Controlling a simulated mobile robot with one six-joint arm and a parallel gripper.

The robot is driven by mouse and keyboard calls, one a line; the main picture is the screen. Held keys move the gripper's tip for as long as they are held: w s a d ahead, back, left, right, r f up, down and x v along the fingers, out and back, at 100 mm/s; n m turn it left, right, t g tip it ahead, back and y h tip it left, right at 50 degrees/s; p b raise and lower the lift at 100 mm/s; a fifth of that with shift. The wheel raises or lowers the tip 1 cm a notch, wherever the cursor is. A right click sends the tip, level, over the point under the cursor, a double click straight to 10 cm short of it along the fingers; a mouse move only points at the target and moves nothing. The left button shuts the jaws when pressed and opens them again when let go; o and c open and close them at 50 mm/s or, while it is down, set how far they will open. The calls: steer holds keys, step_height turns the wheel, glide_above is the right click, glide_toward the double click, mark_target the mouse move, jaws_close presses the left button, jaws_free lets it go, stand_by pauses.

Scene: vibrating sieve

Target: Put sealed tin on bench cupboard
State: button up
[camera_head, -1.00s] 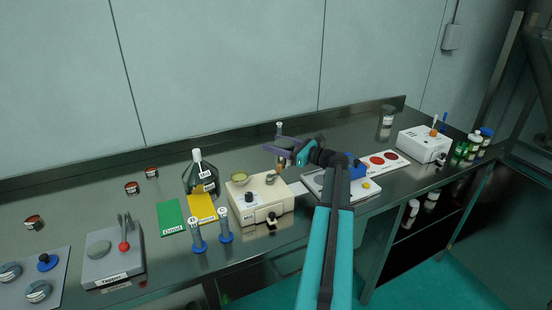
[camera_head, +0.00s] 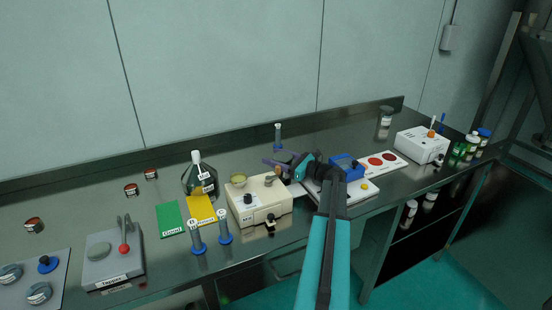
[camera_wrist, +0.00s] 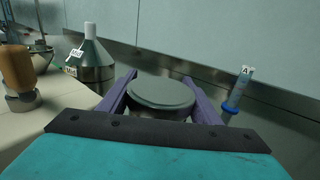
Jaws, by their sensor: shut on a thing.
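The sealed tin (camera_wrist: 162,93), round with a flat grey-green lid, sits between the two purple fingers of my gripper (camera_wrist: 163,98) in the wrist view. My gripper is shut on it, lid facing up. In the head view my gripper (camera_head: 277,165) is above the bench, behind the cream machine, and the tin is mostly hidden there. The bench cupboard (camera_head: 418,226) is the dark open space under the bench at right. White-capped jars (camera_head: 408,213) stand on its shelf.
A cream machine (camera_head: 262,205) and a white tray with a blue device (camera_head: 345,167) flank my gripper. A blue-footed tube (camera_head: 278,136) and a dark bottle (camera_head: 199,177) stand nearby. Several small tins lie at left. The back bench strip is mostly clear.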

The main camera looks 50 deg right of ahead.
mark_target(291, 164)
steer(key=shift+f, duration=0.25)
steer(key=shift+f, duration=0.1)
steer(key=o, duration=1)
steer(key=shift+o, duration=0.2)
steer(key=shift+b+v, duration=0.95)
steer(key=shift+v, duration=2.8)
